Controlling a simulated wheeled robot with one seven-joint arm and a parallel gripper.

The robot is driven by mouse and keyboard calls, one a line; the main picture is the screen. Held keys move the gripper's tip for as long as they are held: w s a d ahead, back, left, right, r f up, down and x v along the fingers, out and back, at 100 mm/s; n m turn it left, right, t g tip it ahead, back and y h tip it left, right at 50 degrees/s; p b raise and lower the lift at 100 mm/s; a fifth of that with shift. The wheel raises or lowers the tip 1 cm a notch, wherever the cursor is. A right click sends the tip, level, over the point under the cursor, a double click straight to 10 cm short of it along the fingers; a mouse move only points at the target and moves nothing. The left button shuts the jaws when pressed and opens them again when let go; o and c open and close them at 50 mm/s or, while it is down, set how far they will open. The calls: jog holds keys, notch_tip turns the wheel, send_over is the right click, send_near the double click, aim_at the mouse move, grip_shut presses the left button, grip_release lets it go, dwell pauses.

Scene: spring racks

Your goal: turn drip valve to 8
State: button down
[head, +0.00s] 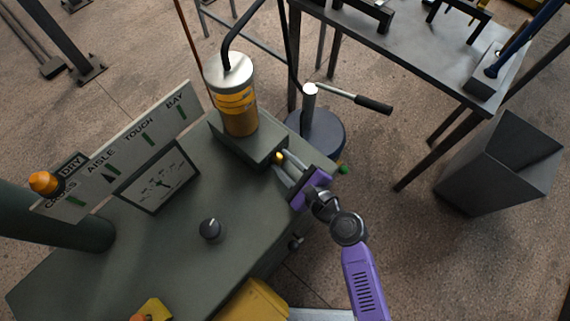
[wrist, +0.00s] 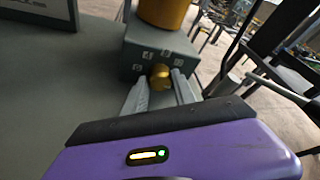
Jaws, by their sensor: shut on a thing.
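The drip valve is a small brass knob (head: 279,156) on the front face of the grey block (head: 240,149) under the amber oil cup (head: 236,100). My gripper (head: 281,165) reaches in from the lower right and is shut on the knob. In the wrist view the brass knob (wrist: 160,76) sits between the two grey fingertips (wrist: 160,87). Small pale number plates surround the knob on the block face, too small to read surely. The fingers hide part of the knob and its lower surroundings, and I cannot tell its setting.
The green cabinet top carries a black dial knob (head: 210,229), a framed gauge (head: 159,181) and a lettered sign board (head: 125,145). A round post with a black-handled lever (head: 372,104) stands behind the block. A grey bin (head: 490,175) stands at right.

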jog(key=shift+n+t+b, duration=0.3)
jog(key=shift+n+b, duration=0.15)
jog(key=shift+n, duration=0.05)
jog(key=c, duration=1.3)
grip_release()
jog(key=b+v, duration=0.1)
jog(key=v, duration=0.6)
jog(key=shift+s+d+r, duration=0.1)
jog(key=shift+s+d, duration=0.1)
jog(key=shift+s, duration=0.15)
